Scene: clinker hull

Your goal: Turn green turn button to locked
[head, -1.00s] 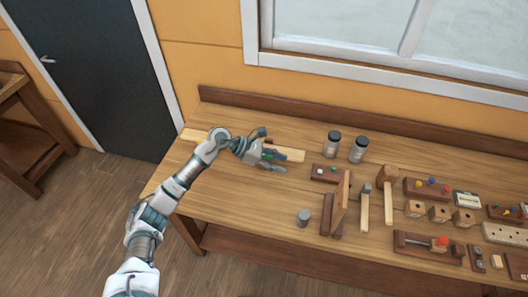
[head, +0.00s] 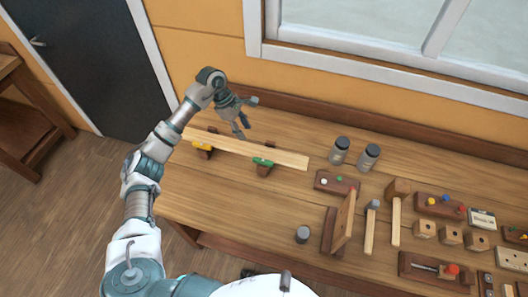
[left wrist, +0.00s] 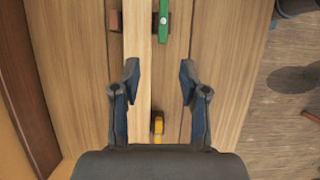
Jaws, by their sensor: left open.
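A long pale plank (head: 285,156) lies along the left part of the workbench. The green turn button (head: 263,162) sits on a small dark wood block at the plank's front edge. In the left wrist view the green button (left wrist: 163,20) lies lengthwise beside the plank (left wrist: 137,45), roughly parallel to it. A yellow turn button (head: 202,147) sits further left on the same edge; it shows partly in the left wrist view (left wrist: 157,126). My left gripper (head: 246,118) is open and empty, above and behind the plank. My right gripper is not in view.
Two dark-lidded jars (head: 340,150) stand right of the plank. A dark block with small knobs (head: 336,182), a wooden mallet (head: 396,205) and several small fixtures fill the right side. A grey cylinder (head: 302,234) stands near the front edge. Bench in front of the plank is clear.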

